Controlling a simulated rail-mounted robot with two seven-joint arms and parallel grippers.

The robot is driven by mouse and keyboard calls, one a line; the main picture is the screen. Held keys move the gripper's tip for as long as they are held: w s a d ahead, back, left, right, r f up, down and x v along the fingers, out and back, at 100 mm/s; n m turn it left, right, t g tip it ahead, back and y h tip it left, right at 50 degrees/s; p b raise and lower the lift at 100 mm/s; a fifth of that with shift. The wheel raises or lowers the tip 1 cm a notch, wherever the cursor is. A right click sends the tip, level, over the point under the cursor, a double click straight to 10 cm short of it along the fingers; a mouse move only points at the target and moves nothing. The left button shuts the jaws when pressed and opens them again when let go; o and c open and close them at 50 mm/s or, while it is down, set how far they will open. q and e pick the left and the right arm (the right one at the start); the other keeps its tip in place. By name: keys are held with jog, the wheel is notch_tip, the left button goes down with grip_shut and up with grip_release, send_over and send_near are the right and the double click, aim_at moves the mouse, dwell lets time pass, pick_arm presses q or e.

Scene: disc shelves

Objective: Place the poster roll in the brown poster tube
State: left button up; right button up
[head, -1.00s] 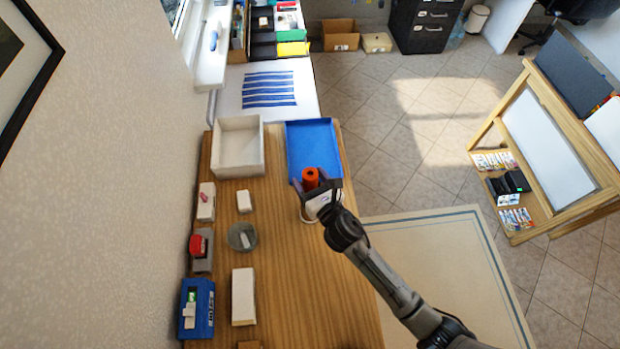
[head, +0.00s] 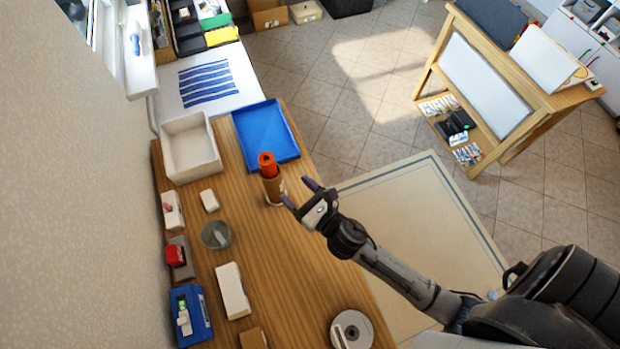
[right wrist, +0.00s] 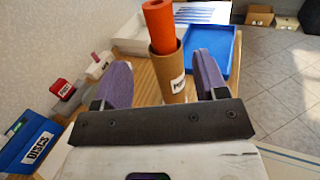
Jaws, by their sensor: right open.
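The orange-red poster roll (head: 267,160) stands upright inside the brown poster tube (head: 273,188), with its upper end sticking out of the tube's top. In the right wrist view the roll (right wrist: 160,25) rises from the tube (right wrist: 168,72), which bears a white label. My right gripper (head: 298,196) is open and empty, just to the right of the tube and apart from it. Its two purple fingers show on either side of the tube in the right wrist view, with the tube beyond them. My left gripper is not in view.
A blue tray (head: 266,136) and a white box (head: 190,148) stand behind the tube on the wooden table. A grey round bowl (head: 216,235), a blue disc box (head: 190,314) and small boxes line the left. A disc spindle (head: 351,331) is at the front right. The table's middle is mostly clear.

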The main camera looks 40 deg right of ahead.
jog(key=shift+s, duration=0.15)
jog(key=s+d+f+m+g+h, duration=0.2)
jog(key=s+d+m+g, duration=0.15)
jog(key=m, duration=0.75)
jog(key=s+d+f+m+g+h, duration=0.25)
jog(key=s+m+g, duration=0.2)
jog(key=m, duration=0.65)
jog(key=s+a+f+m+g+y, duration=0.1)
jog(key=s+m+g, duration=0.5)
jog(key=s+m, duration=0.6)
jog(key=shift+s+a+f+m+y, duration=0.15)
jog(key=shift+s+a+m+y, duration=0.1)
jog(key=shift+m+y, duration=0.5)
notch_tip(320, 180, up, 18)
jog(key=p, duration=1.7)
jog(key=shift+f, duration=0.25)
